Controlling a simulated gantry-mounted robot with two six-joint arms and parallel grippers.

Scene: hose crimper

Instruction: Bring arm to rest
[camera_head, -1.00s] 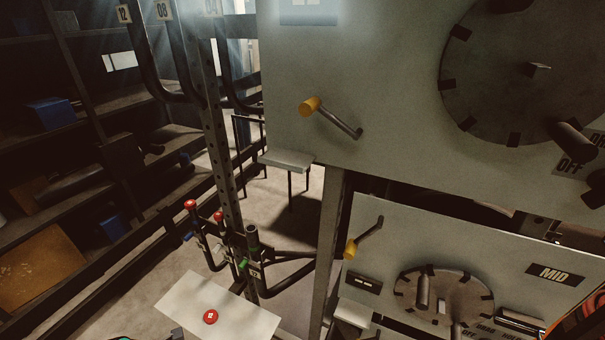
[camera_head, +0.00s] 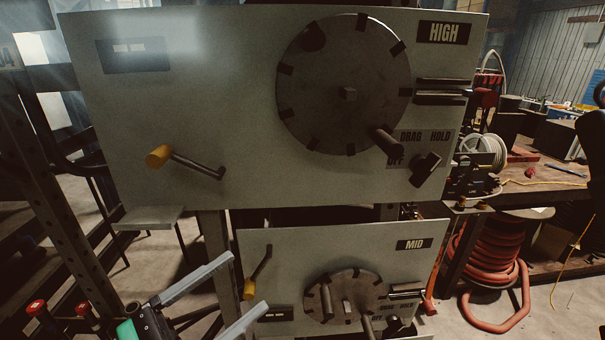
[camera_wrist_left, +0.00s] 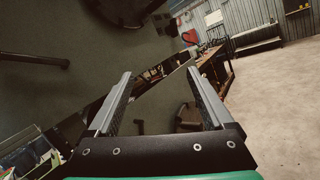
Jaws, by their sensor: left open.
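My left gripper (camera_head: 228,299) is in the lower left of the head view, in front of the MID panel's left edge. Its two long grey fingers are spread apart with nothing between them. In the left wrist view the open fingers (camera_wrist_left: 158,98) point into the room, with a dark grey surface behind them on the left. My right gripper is not in view. The HIGH panel (camera_head: 240,80) carries a round dial (camera_head: 345,85), a yellow-ended crank handle (camera_head: 185,162) and a DRAG, HOLD, OFF knob (camera_head: 425,168). The MID panel (camera_head: 340,248) stands below it with a similar dial (camera_head: 346,297).
A metal upright (camera_head: 60,205) and red-capped hose ends (camera_head: 37,308) stand at the left. A coiled red hose (camera_head: 490,270) sits on the floor at the right, below a cluttered bench (camera_head: 545,185). The wrist view shows open floor (camera_wrist_left: 275,110) at the right.

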